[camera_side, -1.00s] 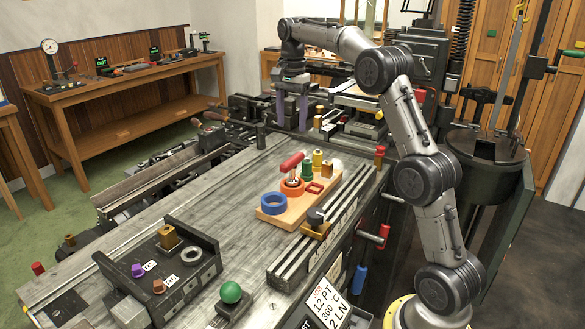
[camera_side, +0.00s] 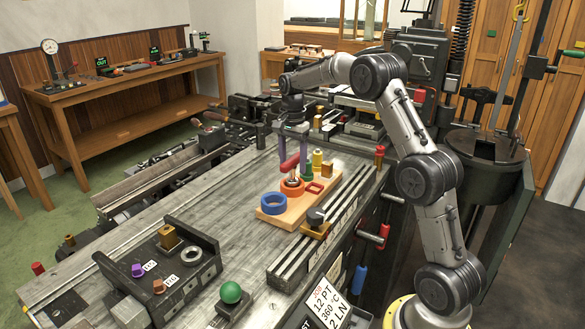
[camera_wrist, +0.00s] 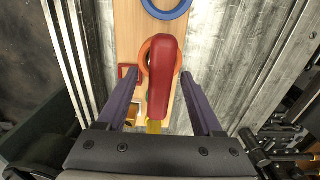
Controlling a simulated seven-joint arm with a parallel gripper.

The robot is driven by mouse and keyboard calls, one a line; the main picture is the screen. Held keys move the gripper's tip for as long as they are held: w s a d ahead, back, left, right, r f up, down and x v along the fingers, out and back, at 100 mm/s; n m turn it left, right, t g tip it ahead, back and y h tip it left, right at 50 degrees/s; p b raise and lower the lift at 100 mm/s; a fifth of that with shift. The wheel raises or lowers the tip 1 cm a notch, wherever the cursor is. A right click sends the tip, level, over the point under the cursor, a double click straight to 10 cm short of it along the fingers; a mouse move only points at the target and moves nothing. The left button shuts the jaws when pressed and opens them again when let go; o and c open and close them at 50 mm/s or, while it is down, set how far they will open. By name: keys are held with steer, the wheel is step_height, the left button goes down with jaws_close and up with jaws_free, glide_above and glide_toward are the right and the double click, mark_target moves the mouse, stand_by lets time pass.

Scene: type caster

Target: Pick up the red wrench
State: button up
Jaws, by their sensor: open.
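The red wrench (camera_side: 289,163) shows as a thick red bar at the orange ring (camera_side: 292,187) on the wooden board (camera_side: 268,215). In the wrist view the red wrench (camera_wrist: 163,75) lies lengthwise in the middle and partly covers the orange ring (camera_wrist: 145,57). My gripper (camera_side: 293,166) points down over the board, with its purple fingers around the level of the bar. In the wrist view my gripper (camera_wrist: 160,76) is open, with one finger on each side of the bar and a gap to each. The far end of the wrench is hard to make out.
The board also holds a blue ring (camera_side: 274,203), a red square frame (camera_side: 315,188), a green piece (camera_side: 306,169) and a yellow piece (camera_side: 317,158). A metal rail (camera_side: 340,215) runs along its right side. The grey tabletop (camera_side: 205,220) to the left is mostly clear.

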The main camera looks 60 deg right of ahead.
steer(key=shift+f, duration=1.2)
jaws_close()
steer(key=shift+r, duration=0.1)
